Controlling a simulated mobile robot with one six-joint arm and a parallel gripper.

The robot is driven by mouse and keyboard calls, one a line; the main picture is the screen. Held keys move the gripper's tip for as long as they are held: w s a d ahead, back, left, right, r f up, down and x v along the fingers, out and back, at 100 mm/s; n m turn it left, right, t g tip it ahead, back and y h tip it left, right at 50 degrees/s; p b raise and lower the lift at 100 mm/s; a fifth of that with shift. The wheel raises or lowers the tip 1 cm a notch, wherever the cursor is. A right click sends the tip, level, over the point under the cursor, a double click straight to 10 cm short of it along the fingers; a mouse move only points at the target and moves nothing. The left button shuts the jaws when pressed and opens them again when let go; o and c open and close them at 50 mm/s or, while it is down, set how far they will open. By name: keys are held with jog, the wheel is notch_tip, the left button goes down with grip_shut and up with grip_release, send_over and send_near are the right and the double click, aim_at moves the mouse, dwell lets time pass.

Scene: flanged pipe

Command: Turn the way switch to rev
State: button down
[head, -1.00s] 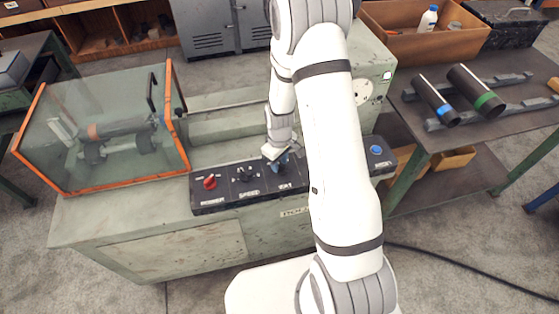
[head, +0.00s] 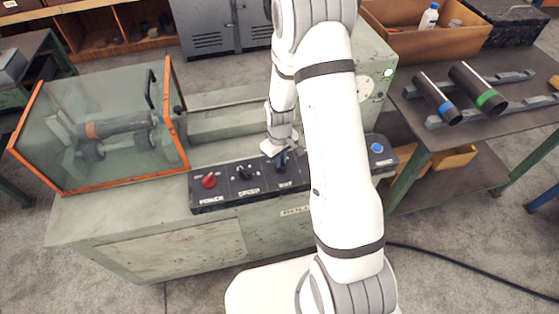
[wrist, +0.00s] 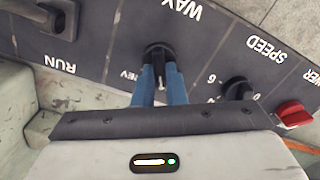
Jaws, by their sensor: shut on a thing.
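The way switch (wrist: 158,52) is a black knob on the dark control panel, under the lettering WAY in the wrist view. Its lever points toward my palm, with a pale mark near its tip. The small label REV shows to the left of the lever in the wrist view; a label on the other side is hidden or unclear. My gripper (wrist: 160,82) has its two blue fingers shut on the lever, one on each side. In the head view my gripper (head: 281,162) reaches down to the panel and hides most of the switch.
Beside the switch are the black speed knob (wrist: 238,88) and the red power knob (wrist: 290,112). A clear guard (head: 100,135) with an orange frame covers a pipe at the left.

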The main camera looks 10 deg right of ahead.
jog(key=m+b, duration=0.2)
jog(key=m, duration=0.1)
jog(key=m+b, duration=0.2)
jog(key=m, duration=0.1)
jog(key=shift+d+f, duration=0.15)
jog(key=shift+f, duration=0.05)
jog(key=m+b, duration=0.3)
jog(key=m, duration=0.3)
jog(key=shift+d+r, duration=0.1)
jog(key=shift+r, duration=0.05)
jog(key=shift+m+b, duration=0.3)
jog(key=shift+m, duration=0.1)
jog(key=c, duration=1.5)
grip_release()
jog(key=shift+r, duration=0.15)
notch_tip(320, 180, up, 8)
jog(key=shift+f+b, duration=0.2)
jog(key=shift+b, duration=0.1)
